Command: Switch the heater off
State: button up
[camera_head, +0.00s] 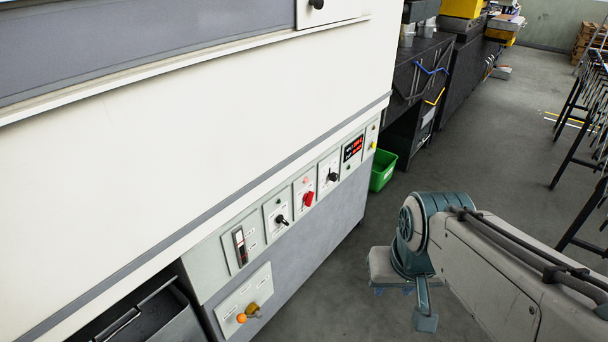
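A control strip (258,223) runs along the cream machine's lower front. From near to far it carries a black rocker-like switch (240,246), a black knob (281,220), a red knob (308,199), another black knob (333,177) and a lit red display (353,148). A red lamp shows above the red knob. The labels are too small to read, so I cannot tell which control is the heater's. My gripper (392,290) seems to be at the teal and grey arm end, right of the strip and apart from it. Its fingers are unclear.
A lower plate holds an orange and yellow knob (247,313). A grey bin (152,317) sits lower left. A green bin (382,171) stands beyond the machine, near dark cabinets (416,75). Black-legged frames (577,145) stand right. Floor between is clear.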

aim_at(308, 196)
jog(key=u, duration=0.05)
jog(key=k, duration=0.65)
jog(key=u, duration=0.5)
jog(key=i, duration=1.7)
jog(key=z, duration=0.6)
